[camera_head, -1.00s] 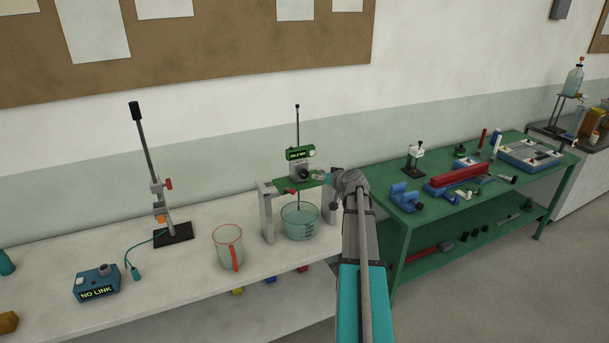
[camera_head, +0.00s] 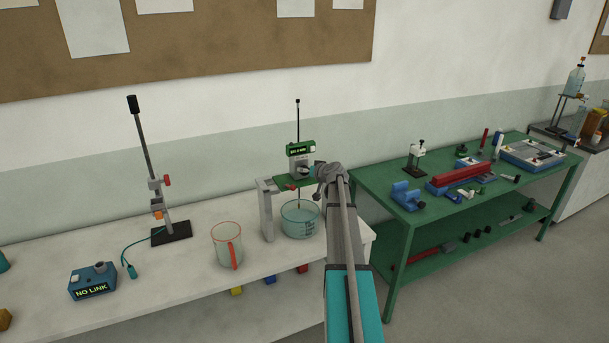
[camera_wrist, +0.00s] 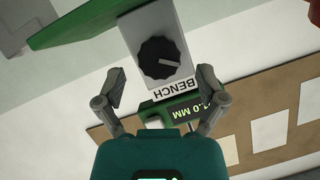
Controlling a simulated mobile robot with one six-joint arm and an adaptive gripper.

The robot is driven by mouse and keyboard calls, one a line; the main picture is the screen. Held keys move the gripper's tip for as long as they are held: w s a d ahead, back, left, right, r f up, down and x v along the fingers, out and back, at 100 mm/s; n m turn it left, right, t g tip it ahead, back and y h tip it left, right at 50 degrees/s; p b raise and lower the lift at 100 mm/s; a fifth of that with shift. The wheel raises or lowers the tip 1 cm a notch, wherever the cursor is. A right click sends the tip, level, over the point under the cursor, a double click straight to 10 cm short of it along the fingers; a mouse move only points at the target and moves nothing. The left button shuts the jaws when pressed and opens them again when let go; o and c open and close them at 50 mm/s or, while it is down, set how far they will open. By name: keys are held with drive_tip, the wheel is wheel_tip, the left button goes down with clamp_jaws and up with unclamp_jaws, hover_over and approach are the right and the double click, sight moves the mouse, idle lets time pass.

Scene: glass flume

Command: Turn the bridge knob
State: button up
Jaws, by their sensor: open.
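The bridge knob (camera_wrist: 160,58) is a black ribbed dial with a pale pointer line on a grey block labelled BENCH. In the wrist view it lies ahead of my gripper (camera_wrist: 160,95), beyond and between the two open, empty fingers. The fingers do not touch the knob. In the head view the grey block (camera_head: 299,164) stands on the green bridge plate (camera_head: 290,183), with my gripper (camera_head: 314,170) close at its right. A green display (camera_wrist: 185,112) reading about 1.0 MM sits on the block's near side in the wrist view. The knob is mostly hidden in the head view.
A clear beaker (camera_head: 299,219) stands under the bridge, between its white supports. A red-rimmed jug (camera_head: 227,246) and a stand (camera_head: 172,232) are to the left. A blue NO LINK box (camera_head: 93,283) is farther left. A green bench (camera_head: 392,246) with parts is right.

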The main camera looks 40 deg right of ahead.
drive_tip(key=shift+b+x, duration=0.35)
drive_tip(key=shift+x, duration=1.1)
drive_tip(key=shift+s, duration=0.1)
drive_tip(key=c, duration=1.1)
drive_tip(key=shift+d+f+m+t+y+b, duration=0.15)
drive_tip(key=shift+m+t+y+b, duration=0.15)
drive_tip(key=shift+m+y+b, duration=0.65)
drive_tip(key=shift+c, duration=0.2)
drive_tip(key=shift+m, duration=0.75)
drive_tip(key=o, duration=1.1)
drive_tip(key=shift+o, duration=0.2)
drive_tip(key=shift+p, duration=0.3)
